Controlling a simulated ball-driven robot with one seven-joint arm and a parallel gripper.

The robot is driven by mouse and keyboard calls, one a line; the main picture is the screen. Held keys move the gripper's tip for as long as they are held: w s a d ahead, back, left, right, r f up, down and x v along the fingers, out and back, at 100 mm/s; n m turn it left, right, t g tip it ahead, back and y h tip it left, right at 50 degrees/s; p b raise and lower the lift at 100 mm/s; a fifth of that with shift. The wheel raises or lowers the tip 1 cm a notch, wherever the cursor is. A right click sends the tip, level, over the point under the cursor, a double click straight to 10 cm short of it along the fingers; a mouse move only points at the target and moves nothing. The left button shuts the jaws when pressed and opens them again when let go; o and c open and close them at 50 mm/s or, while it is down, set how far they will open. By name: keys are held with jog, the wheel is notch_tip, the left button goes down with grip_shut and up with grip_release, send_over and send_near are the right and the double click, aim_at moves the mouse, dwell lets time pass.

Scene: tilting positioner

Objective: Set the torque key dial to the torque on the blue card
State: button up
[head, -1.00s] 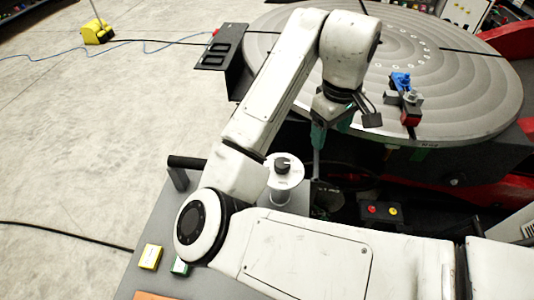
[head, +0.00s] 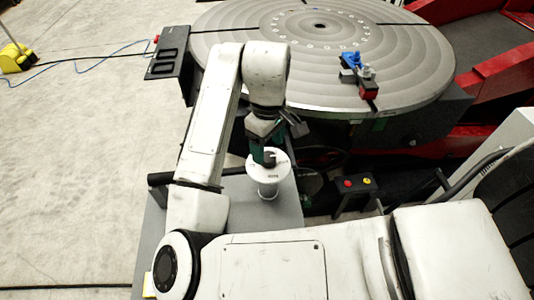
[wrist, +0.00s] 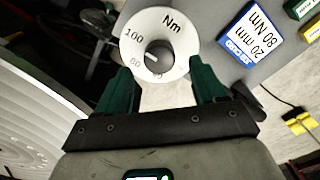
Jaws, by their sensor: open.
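The torque key dial (wrist: 168,22) is a white disc marked Nm, 100, 80 and a partly hidden lower number, with a dark round knob (wrist: 157,52) at its middle. A short pale line shows on the knob, but its exact reading is too small to tell. The blue card (wrist: 250,33) lies to the right in the wrist view and reads 80 Nm, 20 mm. My gripper (wrist: 163,88) is open, its green fingers apart with the tips at either side of the dial's lower part. In the head view, my gripper (head: 264,150) is at the white dial (head: 268,177), partly covering its knob.
Green (wrist: 300,8) and yellow (wrist: 303,122) cards lie beyond the blue one. A big round positioner table (head: 400,80) stands behind, with a blue and red clamp (head: 360,75) on it. A button box (head: 357,184) stands right of the dial.

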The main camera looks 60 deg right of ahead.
aim_at(268, 157)
jog(key=shift+f, duration=1.85)
jog(key=shift+c, duration=0.3)
jog(key=c, duration=1)
